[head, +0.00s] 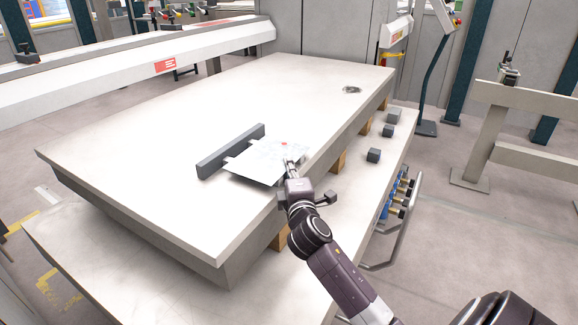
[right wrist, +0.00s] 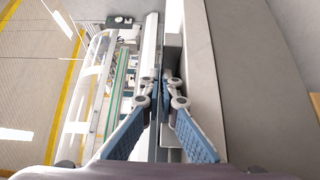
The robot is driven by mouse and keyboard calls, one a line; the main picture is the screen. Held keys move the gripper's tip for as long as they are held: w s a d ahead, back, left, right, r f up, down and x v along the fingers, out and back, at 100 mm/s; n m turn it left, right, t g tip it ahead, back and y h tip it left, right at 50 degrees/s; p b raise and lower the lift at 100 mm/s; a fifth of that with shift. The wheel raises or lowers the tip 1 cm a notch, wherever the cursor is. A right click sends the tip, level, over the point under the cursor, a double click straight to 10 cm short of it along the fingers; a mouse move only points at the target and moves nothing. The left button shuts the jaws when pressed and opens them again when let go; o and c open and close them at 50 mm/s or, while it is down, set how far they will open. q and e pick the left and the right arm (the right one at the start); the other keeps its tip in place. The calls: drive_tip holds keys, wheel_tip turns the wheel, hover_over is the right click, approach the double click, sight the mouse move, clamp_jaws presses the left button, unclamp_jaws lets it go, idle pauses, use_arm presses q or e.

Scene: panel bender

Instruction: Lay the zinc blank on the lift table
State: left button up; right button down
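The zinc blank (head: 258,163) is a thin, pale sheet with a small red mark. It shows in the head view over the right part of the large white table top, which I take as the lift table (head: 130,150). Its far left side is close to a dark grey bar (head: 225,155) standing on the top; I cannot tell if they touch. My right gripper (head: 291,162) is at the sheet's right edge, its fingers nearly together and apparently closed on it. In the right wrist view the fingertips (right wrist: 161,88) almost meet. My left gripper is not in view.
A lower shelf (head: 90,270) runs under the top, with wooden blocks (head: 338,161) between. Small grey blocks (head: 373,155) sit on its right side. A long white beam (head: 130,65) spans the back left. Railings (head: 520,150) stand at right. Much of the top is clear.

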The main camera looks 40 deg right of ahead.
drive_tip(key=shift+w+a, duration=0.25)
drive_tip(key=shift+w, duration=0.3)
idle(0.8)
drive_tip(key=c, duration=2.6)
unclamp_jaws()
drive_tip(key=shift+c, duration=0.2)
